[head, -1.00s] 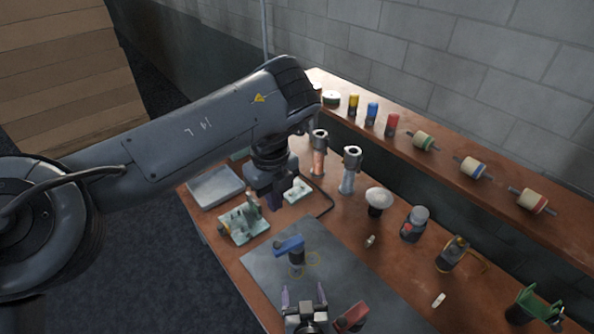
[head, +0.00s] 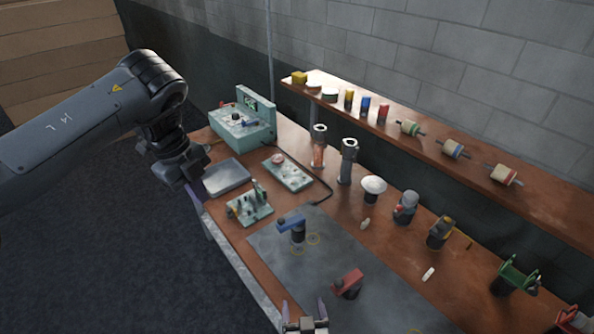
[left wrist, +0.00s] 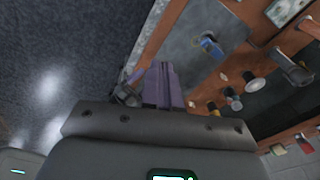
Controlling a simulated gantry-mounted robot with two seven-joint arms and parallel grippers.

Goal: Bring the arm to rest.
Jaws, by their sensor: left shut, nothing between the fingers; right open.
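My left arm reaches in from the left of the head view. My left gripper (head: 195,191) hangs beside the table's left edge, above the dark floor, with its purple fingers pointing down. In the left wrist view the purple fingers (left wrist: 162,85) are together with nothing between them. My right gripper (head: 305,312) is at the bottom of the head view, its two fingers apart and empty, near the front edge of the grey mat (head: 300,262).
A blue-handled tool (head: 291,222) and a red-handled tool (head: 347,283) are on the mat. A grey tray (head: 226,178), a teal box (head: 243,125) and a small fixture (head: 249,208) are near my left gripper. A shelf (head: 400,118) runs along the wall. The floor at left is clear.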

